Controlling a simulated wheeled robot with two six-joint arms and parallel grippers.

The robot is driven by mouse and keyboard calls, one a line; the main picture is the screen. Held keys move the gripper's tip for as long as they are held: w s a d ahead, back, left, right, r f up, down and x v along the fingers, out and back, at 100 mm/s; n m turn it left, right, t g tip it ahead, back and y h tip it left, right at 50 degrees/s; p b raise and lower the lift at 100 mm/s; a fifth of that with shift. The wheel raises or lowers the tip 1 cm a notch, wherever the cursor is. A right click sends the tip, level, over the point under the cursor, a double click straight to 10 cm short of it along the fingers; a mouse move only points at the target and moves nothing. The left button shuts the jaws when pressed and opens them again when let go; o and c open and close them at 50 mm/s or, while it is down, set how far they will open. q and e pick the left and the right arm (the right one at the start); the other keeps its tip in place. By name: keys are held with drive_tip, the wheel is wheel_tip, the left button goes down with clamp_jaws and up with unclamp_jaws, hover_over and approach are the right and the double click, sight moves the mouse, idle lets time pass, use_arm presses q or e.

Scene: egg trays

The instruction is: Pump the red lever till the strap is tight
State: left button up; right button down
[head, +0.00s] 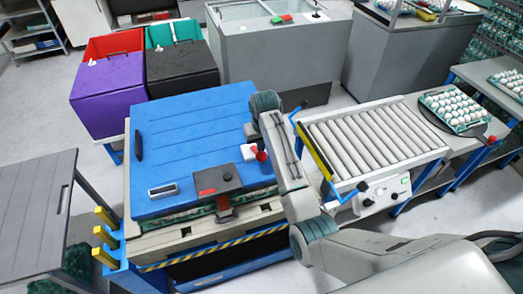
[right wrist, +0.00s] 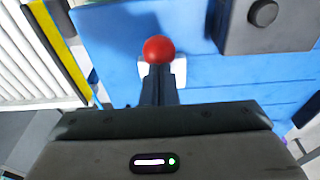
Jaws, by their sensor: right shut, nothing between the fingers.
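A red ball knob (head: 262,156) shows beside a small white block (head: 247,152) near the right edge of the blue lid. In the right wrist view the red ball (right wrist: 158,49) sits just beyond the tips of my right gripper (right wrist: 160,72), which is shut with nothing in it. I cannot tell whether the tips touch the ball. A dark grey tool box (head: 215,180) with a red patch and a black knob lies on the lid's front edge. A red piece (head: 223,203) hangs below it. The strap is not clear. My left gripper is out of view.
The blue lid (head: 185,130) covers a stack on a pallet. A roller conveyor (head: 375,140) stands right of it, with an egg tray (head: 432,125) beyond. Purple (head: 108,100) and black (head: 182,80) bins stand behind. Yellow posts (head: 104,237) stand at the front left.

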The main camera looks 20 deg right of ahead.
sight(262, 155)
drive_tip(key=shift+r, duration=0.15)
idle(0.4)
drive_tip(key=shift+s+f, duration=0.2)
drive_tip(key=shift+f, duration=0.45)
drive_tip(key=shift+s+f, duration=0.15)
drive_tip(key=shift+f, duration=0.45)
drive_tip(key=shift+s+f, duration=0.15)
drive_tip(key=shift+f, duration=1.2)
drive_tip(key=shift+w+r, duration=0.2)
drive_tip(key=shift+r, duration=0.5)
drive_tip(key=shift+w+r, duration=0.2)
drive_tip(key=shift+r, duration=0.5)
drive_tip(key=shift+w+r, duration=0.2)
drive_tip(key=shift+r, duration=0.95)
drive_tip(key=shift+s, duration=0.1)
